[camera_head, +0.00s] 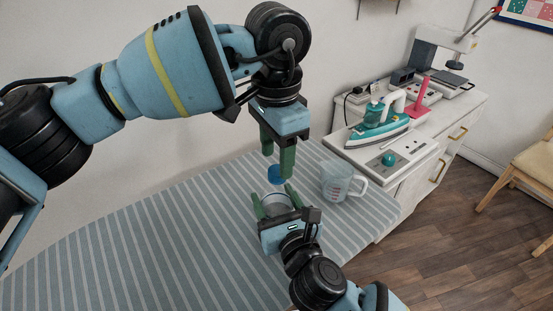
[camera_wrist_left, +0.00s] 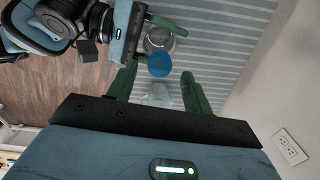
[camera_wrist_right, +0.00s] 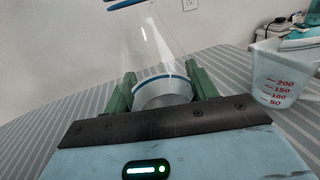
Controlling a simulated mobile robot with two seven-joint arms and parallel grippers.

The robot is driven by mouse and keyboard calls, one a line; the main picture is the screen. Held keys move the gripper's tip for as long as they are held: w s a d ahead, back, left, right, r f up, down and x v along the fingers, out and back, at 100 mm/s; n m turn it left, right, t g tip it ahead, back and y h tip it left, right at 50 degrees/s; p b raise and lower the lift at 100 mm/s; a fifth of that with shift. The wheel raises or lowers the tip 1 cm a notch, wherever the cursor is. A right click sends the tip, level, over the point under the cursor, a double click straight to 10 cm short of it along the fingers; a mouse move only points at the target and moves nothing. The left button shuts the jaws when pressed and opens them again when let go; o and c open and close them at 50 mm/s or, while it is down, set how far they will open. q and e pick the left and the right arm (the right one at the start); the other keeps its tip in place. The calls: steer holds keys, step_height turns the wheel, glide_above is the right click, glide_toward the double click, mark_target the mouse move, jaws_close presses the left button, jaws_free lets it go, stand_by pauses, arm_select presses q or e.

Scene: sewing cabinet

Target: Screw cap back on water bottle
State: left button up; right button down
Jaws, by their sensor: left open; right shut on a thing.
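The clear bottle (camera_wrist_right: 161,90) stands upright, its lower part between the green fingers of my right gripper (camera_wrist_right: 160,70), which is shut on it. In the head view its base ring (camera_head: 275,204) shows there; the clear upper body is hard to make out. The blue cap (camera_head: 276,175) is above the bottle, and its edge (camera_wrist_right: 126,3) shows at the top of the right wrist view. My left gripper (camera_head: 278,158) points down from above, open, with the cap (camera_wrist_left: 159,64) between its fingertips. I cannot tell whether the cap sits on the neck.
A clear measuring cup (camera_head: 337,182) stands right of the bottle, close to my right gripper. The striped board (camera_head: 140,240) is bare to the left. A teal iron (camera_head: 382,122) and a sewing machine (camera_head: 450,50) stand on the white cabinet behind.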

arm_select(q)
step_height(320, 180, up, 2)
steer(key=shift+r, duration=0.15)
steer(key=shift+c, duration=0.4)
